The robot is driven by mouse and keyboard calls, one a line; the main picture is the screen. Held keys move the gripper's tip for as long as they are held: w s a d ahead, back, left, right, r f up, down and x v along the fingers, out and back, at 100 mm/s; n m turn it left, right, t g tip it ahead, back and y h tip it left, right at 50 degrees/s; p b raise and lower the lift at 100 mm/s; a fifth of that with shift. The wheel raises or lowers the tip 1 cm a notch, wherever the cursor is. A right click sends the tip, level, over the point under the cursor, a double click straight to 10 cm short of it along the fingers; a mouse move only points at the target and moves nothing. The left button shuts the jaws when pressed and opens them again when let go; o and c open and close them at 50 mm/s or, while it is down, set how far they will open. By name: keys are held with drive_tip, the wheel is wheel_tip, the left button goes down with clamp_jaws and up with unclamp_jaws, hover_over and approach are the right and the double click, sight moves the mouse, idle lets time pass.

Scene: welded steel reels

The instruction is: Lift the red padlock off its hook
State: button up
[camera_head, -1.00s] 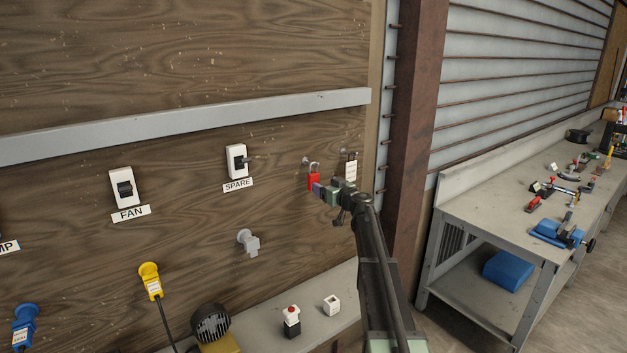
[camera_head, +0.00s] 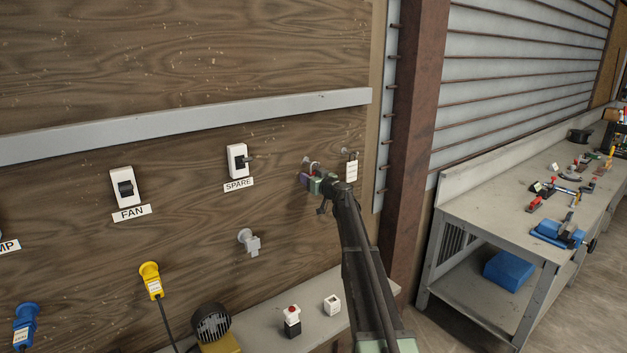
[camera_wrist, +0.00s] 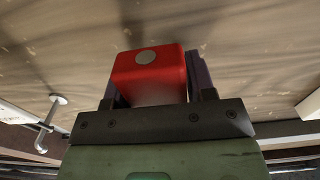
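The red padlock (camera_wrist: 148,78) sits between the two fingers of my gripper (camera_wrist: 158,85) in the wrist view, with a round grey spot on the face towards the camera. A finger lies close along each side of it. I cannot tell whether both fingers press on it. In the head view my gripper (camera_head: 310,180) is at the board and covers the padlock's body. The padlock's pale shackle (camera_head: 314,166) shows just above it, by its hook (camera_head: 306,160).
A white tag (camera_head: 352,170) hangs on another hook just right of my gripper. The SPARE switch (camera_head: 237,160) is to the left, and a grey fitting (camera_head: 249,242) is lower left. A ledge (camera_head: 350,305) with small items runs below. A workbench (camera_head: 490,215) stands at right.

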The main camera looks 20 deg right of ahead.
drive_tip(key=c, duration=0.4)
drive_tip(key=shift+r, duration=0.2)
drive_tip(key=shift+r+p, duration=0.35)
drive_tip(key=shift+p, duration=0.2)
drive_tip(key=shift+r, duration=0.1)
drive_tip(key=shift+s, duration=0.2)
drive_tip(key=v, duration=0.7)
drive_tip(key=p+v, duration=0.1)
drive_tip(key=v, duration=0.2)
drive_tip(key=shift+s+r, duration=0.4)
